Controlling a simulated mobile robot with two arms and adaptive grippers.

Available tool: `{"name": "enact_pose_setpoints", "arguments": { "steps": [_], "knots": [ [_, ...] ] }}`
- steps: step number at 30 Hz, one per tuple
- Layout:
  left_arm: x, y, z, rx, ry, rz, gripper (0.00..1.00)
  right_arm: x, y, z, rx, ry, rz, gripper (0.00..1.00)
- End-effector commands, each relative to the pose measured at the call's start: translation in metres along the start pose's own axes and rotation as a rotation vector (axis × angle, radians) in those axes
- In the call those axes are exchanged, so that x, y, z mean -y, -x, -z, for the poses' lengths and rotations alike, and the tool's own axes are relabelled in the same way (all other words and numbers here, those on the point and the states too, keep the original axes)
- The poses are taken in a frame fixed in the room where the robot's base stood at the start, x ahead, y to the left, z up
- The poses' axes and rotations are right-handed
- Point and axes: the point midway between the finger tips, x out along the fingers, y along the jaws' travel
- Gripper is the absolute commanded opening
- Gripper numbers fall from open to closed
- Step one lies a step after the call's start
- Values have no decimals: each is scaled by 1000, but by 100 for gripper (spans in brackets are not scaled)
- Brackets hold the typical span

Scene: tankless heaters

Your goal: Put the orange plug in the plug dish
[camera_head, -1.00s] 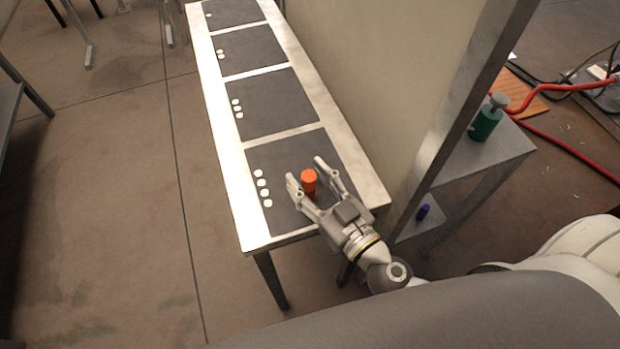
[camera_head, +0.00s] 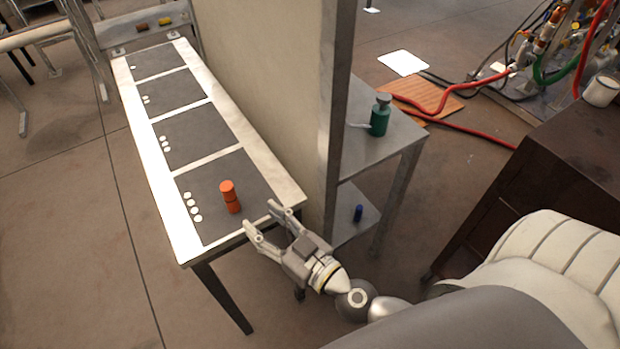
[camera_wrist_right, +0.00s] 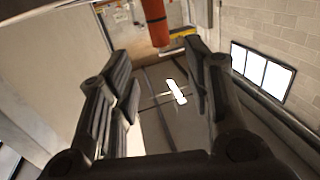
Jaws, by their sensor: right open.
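The orange plug (camera_head: 230,197) stands upright on the nearest dark square of the long metal table (camera_head: 273,180), beside several white dots. It also shows at the top of the right wrist view (camera_wrist_right: 155,22), beyond the fingers. My right gripper (camera_head: 261,216) is open and empty at the table's near right corner, apart from the plug. Its spread fingers also fill the sides of the right wrist view (camera_wrist_right: 160,95). I cannot make out a thing that is surely the plug dish. My left gripper is not in view.
A pale upright panel (camera_head: 265,70) runs along the table's right side. Behind it, a metal shelf (camera_head: 395,140) holds a green bottle (camera_head: 379,118), with a small blue item (camera_head: 358,213) lower down. Red hoses (camera_head: 470,137) cross the floor.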

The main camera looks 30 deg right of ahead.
Motion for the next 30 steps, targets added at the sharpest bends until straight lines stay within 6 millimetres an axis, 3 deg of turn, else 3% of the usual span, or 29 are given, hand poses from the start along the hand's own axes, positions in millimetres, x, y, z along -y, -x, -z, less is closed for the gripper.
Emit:
{"name": "enact_pose_setpoints", "arguments": {
  "steps": [7, 11, 14, 20, 26, 30],
  "knots": [
    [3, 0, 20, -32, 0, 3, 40, 0, 0, -2, 3, 2, 0, 45],
    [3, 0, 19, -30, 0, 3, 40, -4, -2, -29, 42, 16, -1, 45],
    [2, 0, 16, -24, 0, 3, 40, -9, -3, -72, 110, 35, 2, 45],
    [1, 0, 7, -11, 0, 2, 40, -23, 14, -190, 328, 62, 12, 45],
    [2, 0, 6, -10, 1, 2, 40, -34, 72, -324, 635, 50, 13, 45],
    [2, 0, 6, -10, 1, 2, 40, -36, 138, -407, 875, 23, -2, 45]
  ]
}}
